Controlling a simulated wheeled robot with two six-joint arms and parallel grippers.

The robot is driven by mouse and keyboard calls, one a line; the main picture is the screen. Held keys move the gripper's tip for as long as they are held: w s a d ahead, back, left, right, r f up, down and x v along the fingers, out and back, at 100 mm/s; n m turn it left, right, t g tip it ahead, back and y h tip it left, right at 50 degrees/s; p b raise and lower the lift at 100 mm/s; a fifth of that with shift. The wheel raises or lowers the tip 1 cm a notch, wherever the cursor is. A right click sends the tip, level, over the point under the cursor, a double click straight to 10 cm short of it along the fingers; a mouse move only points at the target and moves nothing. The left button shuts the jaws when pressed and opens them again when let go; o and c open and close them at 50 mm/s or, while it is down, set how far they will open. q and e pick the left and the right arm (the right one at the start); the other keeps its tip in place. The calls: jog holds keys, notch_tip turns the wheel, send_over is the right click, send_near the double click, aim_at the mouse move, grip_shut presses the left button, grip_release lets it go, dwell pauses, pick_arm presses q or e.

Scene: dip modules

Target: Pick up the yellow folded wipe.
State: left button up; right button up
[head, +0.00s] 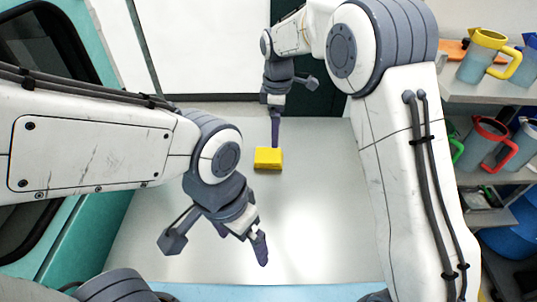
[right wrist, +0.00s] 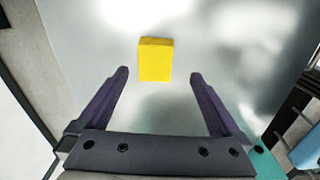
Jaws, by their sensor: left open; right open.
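The yellow folded wipe (head: 268,158) lies on the pale tabletop (head: 310,215), toward the back in the head view. It looks like a small flat-topped block. In the right wrist view the wipe (right wrist: 156,60) lies ahead of the fingertips, between their lines, touching neither. My right gripper (right wrist: 158,72) is open and empty; in the head view its finger shows just behind and above the wipe (head: 276,135). My left gripper (head: 215,245) is open and empty over the front left of the table, apart from the wipe.
Shelves at the right hold several jugs, among them one with a yellow handle (head: 484,55) and one with a red handle (head: 489,143). A teal frame (head: 90,225) borders the left side. The tabletop around the wipe is clear.

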jog(key=p, duration=0.1)
send_over(275, 155)
notch_tip(275, 155, down, 5)
jog(key=shift+s+d+f, duration=0.1)
jog(key=shift+s, duration=0.05)
notch_tip(275, 155, down, 5)
jog(key=p, duration=0.3)
jog(key=shift+f, duration=0.25)
jog(key=c, duration=1.1)
jog(key=shift+r, duration=0.1)
